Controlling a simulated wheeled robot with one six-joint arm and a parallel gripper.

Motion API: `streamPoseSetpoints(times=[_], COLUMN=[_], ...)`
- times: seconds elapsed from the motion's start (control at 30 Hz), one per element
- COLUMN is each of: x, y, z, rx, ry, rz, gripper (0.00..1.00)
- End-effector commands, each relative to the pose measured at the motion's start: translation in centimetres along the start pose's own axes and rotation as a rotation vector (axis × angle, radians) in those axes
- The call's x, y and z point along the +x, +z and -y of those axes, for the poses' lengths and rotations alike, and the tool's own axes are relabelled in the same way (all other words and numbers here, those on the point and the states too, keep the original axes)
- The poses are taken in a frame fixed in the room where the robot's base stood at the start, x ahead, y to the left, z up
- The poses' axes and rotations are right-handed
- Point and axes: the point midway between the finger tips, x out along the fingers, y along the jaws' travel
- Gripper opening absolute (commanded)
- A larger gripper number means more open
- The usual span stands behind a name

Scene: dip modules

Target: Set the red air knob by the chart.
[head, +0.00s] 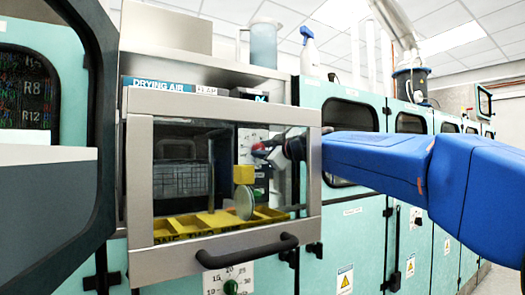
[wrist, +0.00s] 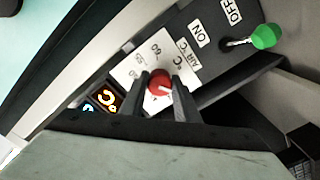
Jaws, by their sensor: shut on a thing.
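The red air knob (wrist: 160,82) sits on a white dial plate (wrist: 131,72) marked °C and AIR, in the wrist view. My gripper (wrist: 161,88) has its two dark fingers on either side of the knob and is shut on it. The dial's pointer position is too small or hidden to read. In the head view my gripper (head: 281,153) shows small behind the glass, at the red knob (head: 258,149). I cannot make out a chart with certainty in either view.
A green-tipped ON/OFF lever (wrist: 264,36) stands near the knob, with a lit display (wrist: 106,97) on its other side. In the head view, a framed glass door (head: 140,180) with a black handle (head: 247,252) fronts a yellow tray (head: 180,226). A green knob (head: 231,286) is below.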

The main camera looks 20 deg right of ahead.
Motion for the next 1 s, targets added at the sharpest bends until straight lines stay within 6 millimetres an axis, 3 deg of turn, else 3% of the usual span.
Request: streamPoseSetpoints(times=[0.37, 1.0], x=[-0.01, -0.01], y=[0.02, -0.03], z=[0.1, 0.25], rx=[0.142, 0.732], ry=[-0.001, -0.001], rz=[0.0, 0.001], gripper=[0.06, 0.06])
